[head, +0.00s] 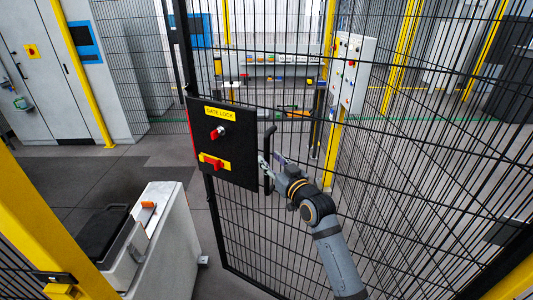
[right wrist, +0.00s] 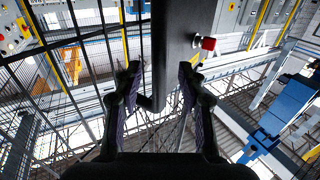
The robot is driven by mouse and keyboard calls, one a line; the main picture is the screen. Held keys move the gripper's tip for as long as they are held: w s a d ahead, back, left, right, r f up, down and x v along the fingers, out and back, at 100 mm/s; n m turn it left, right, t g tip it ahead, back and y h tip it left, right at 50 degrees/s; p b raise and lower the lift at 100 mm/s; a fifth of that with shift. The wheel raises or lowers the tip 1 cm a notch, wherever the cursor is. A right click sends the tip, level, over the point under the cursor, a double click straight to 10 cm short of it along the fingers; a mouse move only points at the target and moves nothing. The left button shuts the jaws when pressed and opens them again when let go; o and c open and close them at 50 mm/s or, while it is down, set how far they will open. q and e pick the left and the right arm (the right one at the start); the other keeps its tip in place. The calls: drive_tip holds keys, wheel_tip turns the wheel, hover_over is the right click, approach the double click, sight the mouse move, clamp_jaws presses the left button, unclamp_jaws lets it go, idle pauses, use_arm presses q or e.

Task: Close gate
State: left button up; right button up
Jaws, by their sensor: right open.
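The gate (head: 300,225) is a black wire-mesh panel in the middle and right of the head view. It stands open, with a wide gap between its left edge and the yellow post at left. A black lock box labelled GATE LOCK (head: 240,118) is on its left edge, with a silver key switch and a red knob on a yellow plate. A black bar handle (head: 268,150) is right of the box. My right gripper (head: 266,167) is at the handle. In the right wrist view its open fingers (right wrist: 154,85) flank the dark box edge and handle; contact is unclear. My left gripper is out of view.
A yellow post (head: 45,235) stands at the left front. A pale cabinet (head: 170,240) with a dark top stands in the gap beside the gate. A control box (head: 352,70) and shelves (head: 270,70) are behind the mesh. Dark floor lies open at left.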

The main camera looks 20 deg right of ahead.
sight(268, 157)
drive_tip(key=shift+w+a, duration=0.15)
drive_tip(key=shift+w, duration=0.7)
drive_tip(key=shift+w+a, duration=0.1)
drive_tip(key=shift+w, duration=0.7)
clamp_jaws()
